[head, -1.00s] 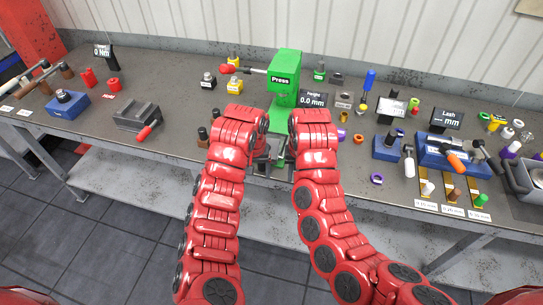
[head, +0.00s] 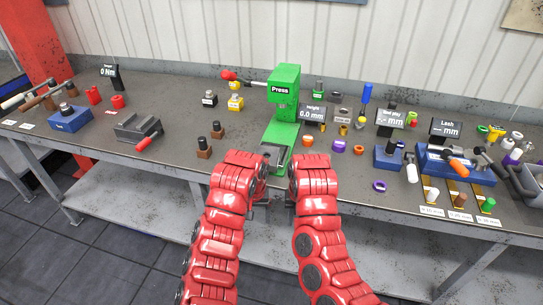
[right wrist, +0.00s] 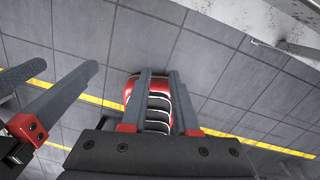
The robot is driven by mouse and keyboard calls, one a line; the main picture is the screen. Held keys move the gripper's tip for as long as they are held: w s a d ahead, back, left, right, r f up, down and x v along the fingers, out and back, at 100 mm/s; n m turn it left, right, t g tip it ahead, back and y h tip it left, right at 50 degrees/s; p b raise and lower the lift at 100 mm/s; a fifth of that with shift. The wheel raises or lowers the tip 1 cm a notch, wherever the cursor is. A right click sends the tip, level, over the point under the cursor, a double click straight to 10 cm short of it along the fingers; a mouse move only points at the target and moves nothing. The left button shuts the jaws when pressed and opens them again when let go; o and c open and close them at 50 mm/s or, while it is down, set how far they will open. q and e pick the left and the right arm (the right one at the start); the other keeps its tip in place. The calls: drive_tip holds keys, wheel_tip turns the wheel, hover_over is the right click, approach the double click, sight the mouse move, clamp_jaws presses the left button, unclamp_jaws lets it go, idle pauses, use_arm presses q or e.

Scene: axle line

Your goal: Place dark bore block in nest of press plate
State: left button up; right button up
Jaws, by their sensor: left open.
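The dark bore block (head: 341,96) seems to be the dark piece on the bench right of the green press, behind a lighter grey block. It is small in the head view, so its bore is unclear. The press plate (head: 272,154) is a grey piece on the front of the green press base, partly hidden by my left arm. My left gripper (head: 262,203) is open, low at the bench's front edge. My right gripper (head: 290,206) is beside it, mostly hidden by its arm. In the right wrist view its fingers (right wrist: 162,100) are parted, with nothing held.
The green press (head: 284,92) stands behind my grippers. A lighter grey block (head: 343,115) and coloured rings lie to its right. Two brown blocks with dark tops (head: 204,150) stand to its left. A grey vise (head: 139,126) with a red handle is further left.

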drive_tip(key=o, duration=0.8)
drive_tip(key=shift+w, duration=0.1)
drive_tip(key=shift+r, duration=0.1)
